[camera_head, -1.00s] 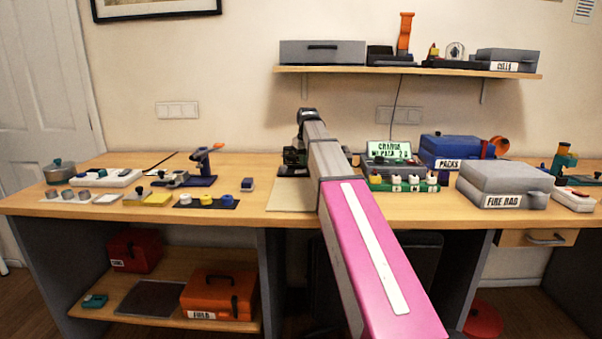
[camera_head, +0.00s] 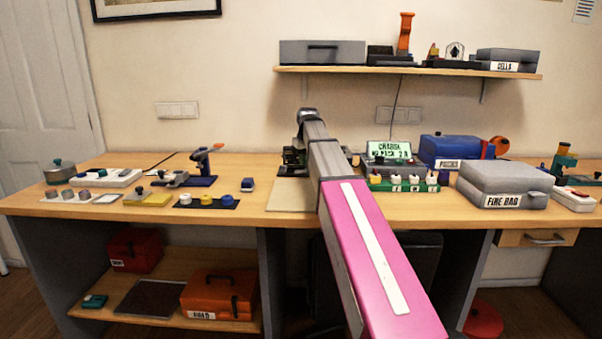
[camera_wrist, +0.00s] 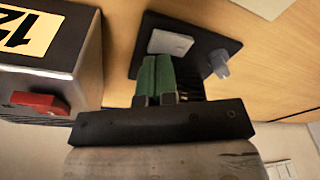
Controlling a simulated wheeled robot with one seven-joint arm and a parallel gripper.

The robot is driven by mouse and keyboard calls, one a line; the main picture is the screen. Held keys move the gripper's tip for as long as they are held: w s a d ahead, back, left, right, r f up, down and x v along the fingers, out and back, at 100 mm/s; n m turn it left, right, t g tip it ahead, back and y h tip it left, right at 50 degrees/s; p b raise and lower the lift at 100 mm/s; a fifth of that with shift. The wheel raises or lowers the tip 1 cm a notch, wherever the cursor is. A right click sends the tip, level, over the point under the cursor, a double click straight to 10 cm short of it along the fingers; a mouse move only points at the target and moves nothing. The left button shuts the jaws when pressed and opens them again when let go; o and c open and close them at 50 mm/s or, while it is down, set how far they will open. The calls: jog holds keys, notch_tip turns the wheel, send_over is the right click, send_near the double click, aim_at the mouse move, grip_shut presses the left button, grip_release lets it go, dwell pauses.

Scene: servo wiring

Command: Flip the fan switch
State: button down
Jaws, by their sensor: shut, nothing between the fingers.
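In the wrist view, my gripper (camera_wrist: 155,82) has its two green fingers together with nothing between them. The fingers are over or against the near edge of a dark plate (camera_wrist: 212,42) that carries a pale square part (camera_wrist: 170,43) and a light grey knob (camera_wrist: 219,66). Contact cannot be told. Left of it stands a grey box (camera_wrist: 88,72) with a "12" label and a red lever or switch (camera_wrist: 40,102). No part is marked as the fan switch in view. In the head view my arm hides most of this spot.
The wooden table (camera_head: 265,180) holds a grey "FIRE BAG" box (camera_head: 503,183), a blue box (camera_head: 455,149), a lit display (camera_head: 391,149) and a row of white-topped parts (camera_head: 404,184) right of my arm. Small devices stand at left. A shelf (camera_head: 400,71) hangs above.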

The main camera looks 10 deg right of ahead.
aim_at(304, 170)
jog(key=shift+f, duration=1.15)
dwell(0.9)
jog(key=shift+r, duration=3.55)
